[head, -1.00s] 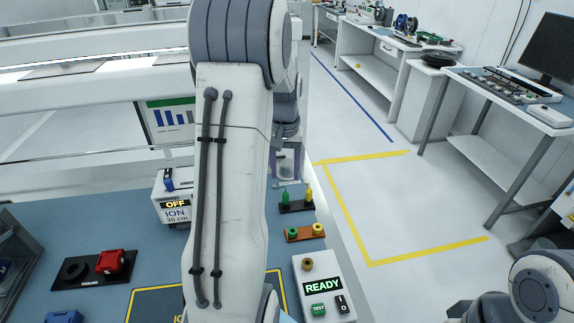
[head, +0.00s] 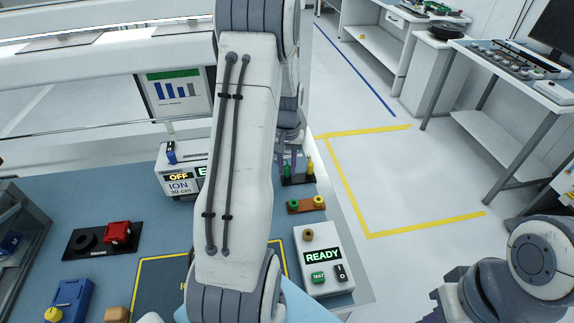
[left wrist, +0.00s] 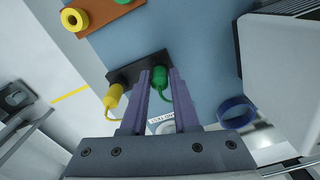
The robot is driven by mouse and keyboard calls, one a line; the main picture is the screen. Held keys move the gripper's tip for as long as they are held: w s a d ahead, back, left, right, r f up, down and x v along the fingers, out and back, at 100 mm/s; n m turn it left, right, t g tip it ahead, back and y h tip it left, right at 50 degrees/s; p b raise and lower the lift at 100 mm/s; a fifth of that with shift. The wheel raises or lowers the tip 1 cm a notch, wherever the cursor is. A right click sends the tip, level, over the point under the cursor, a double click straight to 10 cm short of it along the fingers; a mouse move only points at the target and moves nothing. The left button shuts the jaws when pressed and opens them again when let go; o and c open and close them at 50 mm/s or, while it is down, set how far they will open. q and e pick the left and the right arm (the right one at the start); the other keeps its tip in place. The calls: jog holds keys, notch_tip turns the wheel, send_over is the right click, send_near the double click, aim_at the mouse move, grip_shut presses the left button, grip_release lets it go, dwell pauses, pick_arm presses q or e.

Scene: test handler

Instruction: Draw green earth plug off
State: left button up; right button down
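The green earth plug (head: 287,171) stands in a black holder (head: 299,181) beside a yellow plug (head: 310,168), at the right edge of the blue mat. In the left wrist view the green plug (left wrist: 159,77) shows between the fingertips of my left gripper (left wrist: 160,76), with its green cord curving back between the fingers. The fingers are apart, with a small gap on each side of the plug; I see no grip on it. The yellow plug (left wrist: 115,96) is just left of the fingers.
An orange block (head: 306,205) with green and yellow sockets sits in front of the holder. A white READY box (head: 322,258) stands nearer. A white ionizer box (head: 178,179) reading OFF is to the left. A blue ring (left wrist: 236,112) lies right of the fingers.

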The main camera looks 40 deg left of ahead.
aim_at(287, 166)
pick_arm(q)
grip_shut()
jog(key=shift+r+p, duration=0.7)
dwell(0.4)
jog(key=shift+r+p, duration=0.8)
jog(key=shift+r, duration=0.1)
